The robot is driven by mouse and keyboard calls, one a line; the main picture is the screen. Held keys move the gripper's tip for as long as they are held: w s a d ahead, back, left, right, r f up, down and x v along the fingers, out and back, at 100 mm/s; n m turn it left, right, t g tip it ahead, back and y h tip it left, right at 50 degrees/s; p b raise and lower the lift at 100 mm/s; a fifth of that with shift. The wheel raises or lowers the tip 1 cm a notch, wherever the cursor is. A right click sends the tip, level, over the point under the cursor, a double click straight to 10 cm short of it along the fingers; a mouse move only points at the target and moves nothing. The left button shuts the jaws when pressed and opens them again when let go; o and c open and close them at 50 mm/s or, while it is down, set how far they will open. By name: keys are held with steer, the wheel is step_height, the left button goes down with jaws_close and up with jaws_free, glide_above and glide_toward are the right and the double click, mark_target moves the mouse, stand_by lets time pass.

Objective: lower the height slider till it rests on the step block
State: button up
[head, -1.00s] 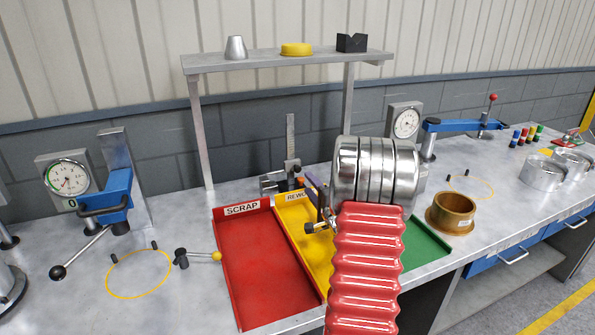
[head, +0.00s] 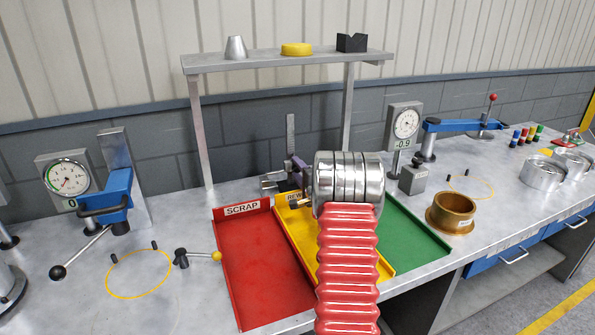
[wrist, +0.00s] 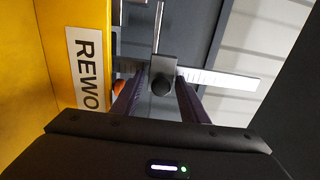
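The height gauge's upright scale (head: 290,130) stands behind the yellow tray in the head view, and the scale also shows in the wrist view (wrist: 230,80). The slider, with a round black knob (wrist: 162,86), sits on the scale. My gripper (wrist: 159,82) has its two dark purple fingers on either side of the knob, with a gap visible on both sides, so it looks open. In the head view my gripper (head: 293,172) covers most of the slider. A grey metal piece (head: 269,186) low beside the scale may be the step block; I cannot tell whether the slider touches it.
A red SCRAP tray (head: 262,270), a yellow rework tray (head: 283,225) and a green tray (head: 420,235) lie in front. A shelf (head: 285,62) stands above. A dial gauge (head: 404,124) reading -0.9 and a bronze ring (head: 452,213) are to the right.

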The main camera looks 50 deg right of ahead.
steer(key=shift+c, duration=0.4)
jaws_close()
steer(key=shift+f, duration=0.15)
